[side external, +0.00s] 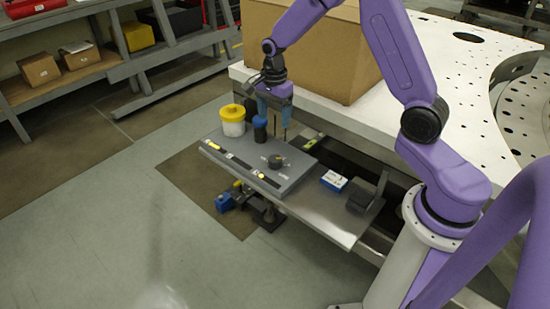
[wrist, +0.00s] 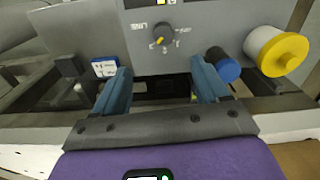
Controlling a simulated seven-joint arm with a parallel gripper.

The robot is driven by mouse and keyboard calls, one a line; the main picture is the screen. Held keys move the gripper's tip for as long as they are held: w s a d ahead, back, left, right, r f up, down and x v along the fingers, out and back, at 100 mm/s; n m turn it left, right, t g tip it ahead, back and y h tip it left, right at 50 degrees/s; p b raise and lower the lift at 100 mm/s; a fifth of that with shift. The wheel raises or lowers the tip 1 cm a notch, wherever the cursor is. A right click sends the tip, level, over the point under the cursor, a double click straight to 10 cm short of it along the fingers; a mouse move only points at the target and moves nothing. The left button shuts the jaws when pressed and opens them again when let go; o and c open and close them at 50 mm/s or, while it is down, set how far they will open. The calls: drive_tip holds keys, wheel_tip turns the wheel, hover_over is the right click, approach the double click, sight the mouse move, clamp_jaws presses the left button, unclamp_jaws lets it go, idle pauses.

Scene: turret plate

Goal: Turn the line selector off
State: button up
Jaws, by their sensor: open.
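The line selector is a dark round knob (side external: 276,160) on a grey panel (side external: 222,164). In the wrist view the knob (wrist: 163,36) shows a yellow mark on its lower-left part, and upside-down lettering stands beside it. The lettering around the dial is too small to read surely. My gripper (side external: 273,122) points down above the back of the panel. Its blue fingers are apart with nothing between them, and in the wrist view my gripper (wrist: 160,68) has the knob ahead of its tips, not between them.
A yellow-lidded white tub (side external: 232,123) and a blue-capped dark cylinder (side external: 260,128) stand close to my gripper. A blue-and-white box (side external: 334,181) and a dark block (side external: 361,198) lie to the right. A large cardboard box (side external: 320,60) stands behind.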

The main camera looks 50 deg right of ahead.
sight(275, 158)
drive_tip(key=shift+m, duration=0.5)
drive_tip(key=f, duration=1.2)
drive_tip(key=d+f, duration=0.1)
drive_tip(key=f, duration=0.5)
drive_tip(key=shift+w, duration=0.3)
drive_tip(key=c, duration=1.1)
